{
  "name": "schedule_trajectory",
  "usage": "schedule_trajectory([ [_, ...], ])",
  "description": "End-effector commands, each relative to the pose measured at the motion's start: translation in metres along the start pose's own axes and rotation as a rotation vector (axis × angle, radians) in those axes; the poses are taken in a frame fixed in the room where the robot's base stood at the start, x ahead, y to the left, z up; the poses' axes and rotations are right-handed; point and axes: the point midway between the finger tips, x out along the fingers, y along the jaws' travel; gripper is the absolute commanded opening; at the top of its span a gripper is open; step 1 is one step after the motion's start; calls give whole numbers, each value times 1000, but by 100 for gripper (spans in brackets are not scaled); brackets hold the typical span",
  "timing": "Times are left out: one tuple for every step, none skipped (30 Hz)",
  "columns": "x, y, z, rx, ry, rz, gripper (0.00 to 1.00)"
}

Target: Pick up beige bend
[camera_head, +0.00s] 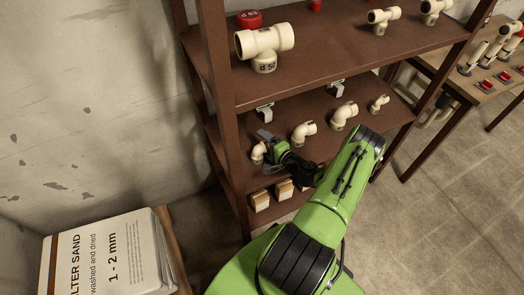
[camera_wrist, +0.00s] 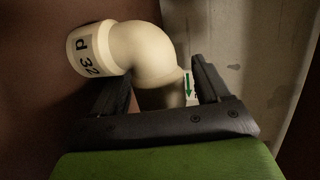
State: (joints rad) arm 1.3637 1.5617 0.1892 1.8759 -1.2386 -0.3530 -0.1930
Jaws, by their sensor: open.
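A beige bend (camera_wrist: 141,50) marked "d 32" lies partly between the two dark fingers of my gripper (camera_wrist: 165,90) in the wrist view. The fingers are apart on either side of it, and one end of the bend is hidden low behind the gripper. In the head view the same bend (camera_head: 258,153) is at the left end of the middle shelf, right beside my gripper (camera_head: 266,142). Other beige bends stand to the right on that shelf: one (camera_head: 303,132), a larger one (camera_head: 343,115) and a small one (camera_head: 379,103).
The brown shelf rack (camera_head: 300,75) has an upright post (camera_head: 222,110) close to the left of my gripper. A large beige tee (camera_head: 264,47) stands on the shelf above. Small boxes (camera_head: 284,189) sit below. Sand bags (camera_head: 105,255) lie at lower left.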

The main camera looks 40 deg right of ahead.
Motion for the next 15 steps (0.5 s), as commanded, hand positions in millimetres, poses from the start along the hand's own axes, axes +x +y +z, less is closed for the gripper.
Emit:
schedule_trajectory([
  [0,-1,0,0,0,0,76],
  [0,-1,0,0,0,0,74],
  [0,-1,0,0,0,0,68],
  [0,-1,0,0,0,0,64],
  [0,-1,0,0,0,0,59],
  [-1,-1,0,0,0,0,53],
  [-1,-1,0,0,-1,0,48],
  [-1,-1,0,0,-1,0,44],
  [-1,-1,0,0,-1,0,37],
  [-1,-1,0,0,-1,0,33],
  [-1,0,0,0,-1,0,28],
  [-1,0,0,0,-1,0,22],
  [-1,-1,0,0,-1,-1,20],
  [-1,-1,0,0,-1,-1,20],
  [-1,-1,0,0,-1,-1,20],
])
